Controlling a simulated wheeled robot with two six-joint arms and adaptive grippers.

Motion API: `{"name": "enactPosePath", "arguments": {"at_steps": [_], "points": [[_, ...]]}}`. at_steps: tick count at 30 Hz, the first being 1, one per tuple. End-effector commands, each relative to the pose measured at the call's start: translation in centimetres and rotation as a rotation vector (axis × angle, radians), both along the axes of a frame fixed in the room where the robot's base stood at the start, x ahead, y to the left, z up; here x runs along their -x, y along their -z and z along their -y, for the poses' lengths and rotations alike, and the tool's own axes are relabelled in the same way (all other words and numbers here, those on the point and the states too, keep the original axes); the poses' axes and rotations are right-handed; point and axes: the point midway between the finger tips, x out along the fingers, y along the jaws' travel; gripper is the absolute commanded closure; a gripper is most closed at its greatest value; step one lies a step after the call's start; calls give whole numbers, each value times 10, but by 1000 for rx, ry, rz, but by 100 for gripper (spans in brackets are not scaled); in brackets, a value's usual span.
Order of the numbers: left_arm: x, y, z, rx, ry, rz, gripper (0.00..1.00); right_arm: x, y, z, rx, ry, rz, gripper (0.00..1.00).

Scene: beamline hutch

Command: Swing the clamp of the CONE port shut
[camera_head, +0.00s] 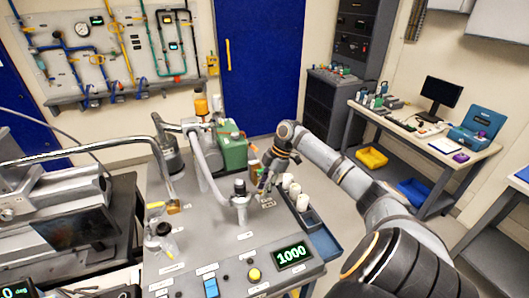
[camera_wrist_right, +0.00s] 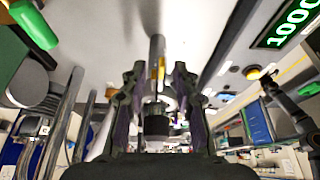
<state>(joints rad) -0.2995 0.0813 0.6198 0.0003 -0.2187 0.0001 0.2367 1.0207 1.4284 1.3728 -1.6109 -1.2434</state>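My right gripper (camera_head: 262,183) points down over the back right of the grey bench top (camera_head: 215,240). In the right wrist view its two dark fingers (camera_wrist_right: 158,85) stand apart. A grey metal tube with a yellow mark (camera_wrist_right: 158,70) and a black cap (camera_wrist_right: 157,125) shows between or beyond them; I cannot tell whether they touch it. A grey pipe fitting (camera_head: 240,207) with a black knob (camera_head: 239,186) stands left of the gripper. Another fitting (camera_head: 161,240) is at the bench's left. The small labels are unreadable, so I cannot tell which port is CONE. My left gripper is not in view.
White cups (camera_head: 295,190) stand in a holder right of the gripper. A green pump-like unit (camera_head: 232,147) stands behind. The bench front has a green 1000 display (camera_head: 292,253), a yellow button (camera_head: 254,275) and a blue switch (camera_head: 211,288).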

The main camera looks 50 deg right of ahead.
Motion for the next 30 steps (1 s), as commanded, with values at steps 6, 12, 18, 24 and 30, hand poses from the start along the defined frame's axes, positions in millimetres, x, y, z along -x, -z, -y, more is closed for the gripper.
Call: {"name": "enactPosePath", "arguments": {"at_steps": [6, 12, 18, 24, 30], "points": [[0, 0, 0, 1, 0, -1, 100, 5, -38, 16, 8, 1, 2, 71], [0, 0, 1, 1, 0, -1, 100, 12, -82, 32, 4, 1, 3, 71], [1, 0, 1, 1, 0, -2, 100, 16, -106, 40, 1, -1, 1, 71], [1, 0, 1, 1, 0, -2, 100, 18, -109, 42, 0, -1, 0, 71], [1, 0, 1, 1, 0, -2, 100, 17, -109, 41, 0, -1, 0, 71]]}}
